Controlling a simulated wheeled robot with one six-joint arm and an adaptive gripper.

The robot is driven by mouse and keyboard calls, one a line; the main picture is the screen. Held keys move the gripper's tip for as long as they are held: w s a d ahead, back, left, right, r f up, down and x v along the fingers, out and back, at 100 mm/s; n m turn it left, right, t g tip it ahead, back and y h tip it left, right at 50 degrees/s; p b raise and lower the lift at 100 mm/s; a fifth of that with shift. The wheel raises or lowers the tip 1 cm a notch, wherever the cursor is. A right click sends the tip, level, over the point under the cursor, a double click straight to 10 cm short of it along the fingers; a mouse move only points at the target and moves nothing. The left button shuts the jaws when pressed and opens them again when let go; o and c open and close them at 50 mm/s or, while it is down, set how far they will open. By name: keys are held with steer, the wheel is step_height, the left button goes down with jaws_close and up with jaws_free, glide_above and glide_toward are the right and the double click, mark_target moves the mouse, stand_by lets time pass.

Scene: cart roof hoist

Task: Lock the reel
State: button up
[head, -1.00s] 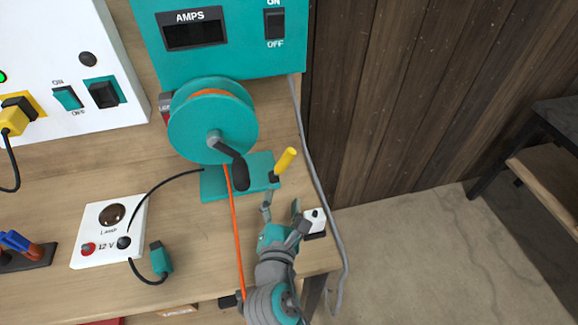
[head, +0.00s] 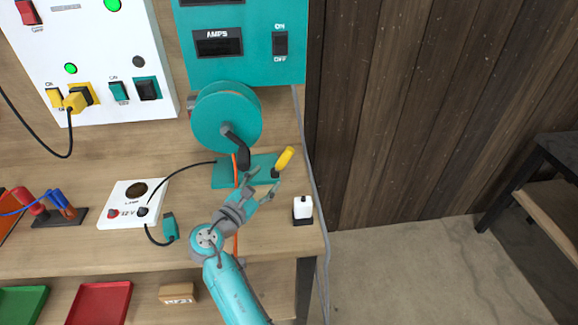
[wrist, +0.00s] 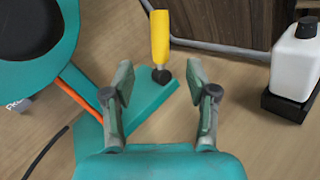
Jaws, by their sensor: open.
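The teal reel (head: 222,118) stands on a teal base plate (head: 228,174) on the bench, with a black crank handle (head: 236,148) on its face. An orange cord (wrist: 82,98) runs down from the reel. A yellow lever (head: 284,159) with a black foot stands tilted at the right end of the base; in the wrist view the lever (wrist: 160,38) is upright, ahead of and between my fingers. My gripper (head: 265,184) is open and empty, just in front of the lever. In the wrist view its fingertips (wrist: 160,78) are apart, with no visible contact on the lever.
A white bottle (head: 303,208) in a black holder stands to the right of my gripper. A lamp box (head: 118,216) with a black cable and teal plug (head: 170,228) lies to the left. The teal ammeter panel (head: 250,60) rises behind the reel. A grey cable hangs at the bench's right edge.

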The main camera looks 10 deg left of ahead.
mark_target(282, 162)
steer(key=x, duration=1)
steer(key=shift+w+d, duration=0.15)
steer(key=shift+w, duration=0.2)
jaws_close()
